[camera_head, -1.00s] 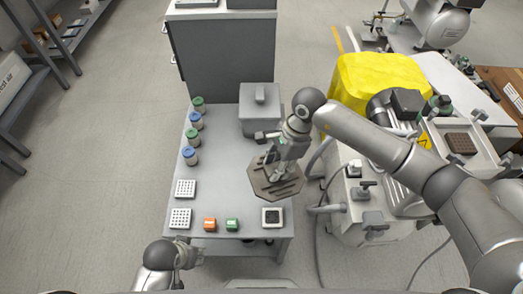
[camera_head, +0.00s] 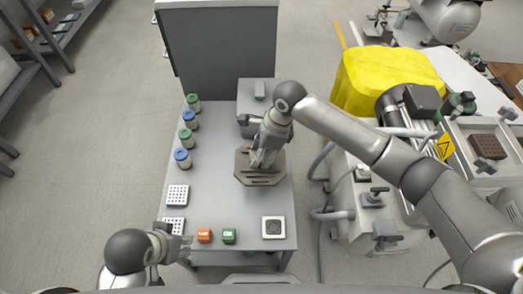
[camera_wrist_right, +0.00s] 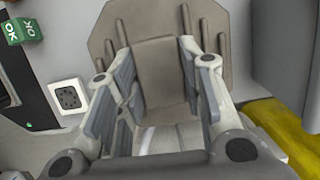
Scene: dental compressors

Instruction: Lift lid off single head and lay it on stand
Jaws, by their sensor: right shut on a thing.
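A grey-brown eight-sided plate with raised bars, apparently the lid (camera_head: 244,174), is over the right part of the grey table (camera_head: 222,190). My right gripper (camera_head: 262,163) is above it and shut on its raised middle block. In the right wrist view, the fingers (camera_wrist_right: 155,110) sit either side of that block, and the lid (camera_wrist_right: 108,30) spreads out beyond. I cannot tell whether the lid touches the table. I cannot pick out a separate stand for certain. My left gripper (camera_head: 182,248) is at the table's front left corner; its jaw opening is unclear.
A grey box with a handle (camera_head: 259,92) stands behind the lid. Several jars (camera_head: 187,137) line the left edge. White perforated blocks (camera_head: 178,195), an orange cube (camera_head: 204,235), a green cube (camera_head: 229,236) and a white tile (camera_head: 273,228) are nearer. Machinery (camera_head: 372,205) stands right.

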